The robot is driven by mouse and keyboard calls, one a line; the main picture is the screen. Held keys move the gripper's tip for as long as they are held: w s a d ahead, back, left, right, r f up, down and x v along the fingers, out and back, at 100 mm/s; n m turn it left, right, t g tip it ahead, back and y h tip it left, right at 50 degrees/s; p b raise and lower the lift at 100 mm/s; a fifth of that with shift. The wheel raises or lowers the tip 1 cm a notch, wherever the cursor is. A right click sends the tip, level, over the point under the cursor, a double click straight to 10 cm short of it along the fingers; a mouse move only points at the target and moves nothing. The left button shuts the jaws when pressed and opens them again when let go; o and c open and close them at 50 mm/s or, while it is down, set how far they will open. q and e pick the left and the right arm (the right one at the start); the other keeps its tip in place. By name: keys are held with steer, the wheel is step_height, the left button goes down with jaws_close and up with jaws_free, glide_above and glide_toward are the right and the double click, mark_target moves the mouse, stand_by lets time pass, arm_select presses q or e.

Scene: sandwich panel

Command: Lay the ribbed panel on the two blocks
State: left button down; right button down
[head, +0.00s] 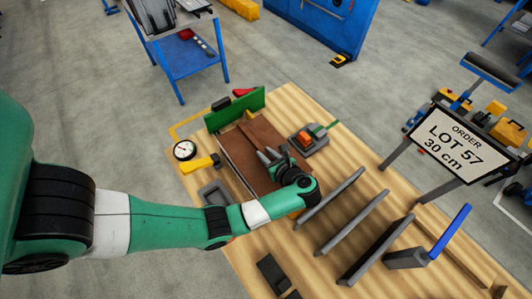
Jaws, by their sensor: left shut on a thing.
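The brown ribbed panel (237,152) is at the left part of the wooden table, with a raised rib along its top. My left gripper (270,157) is over the middle of the panel, shut on the rib as far as I can see. My wrist hides the panel's near right part. I cannot tell whether the panel touches what is under it. Two dark flat blocks (272,272) lie at the table's near edge, one cut off by the frame; I cannot tell whether these are the task's blocks. My right gripper is not in view.
A green bar (236,109) stands at the panel's far end. A dial gauge (185,150), a yellow piece (200,163) and a grey bracket (212,192) lie left. Upright grey plates (350,225) stand right of the panel. An order sign (453,143) is beyond the table.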

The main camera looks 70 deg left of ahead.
arm_select(q)
steer(key=shift+f, duration=0.15)
steer(key=c, duration=0.7)
jaws_free()
steer(key=shift+o, duration=0.2)
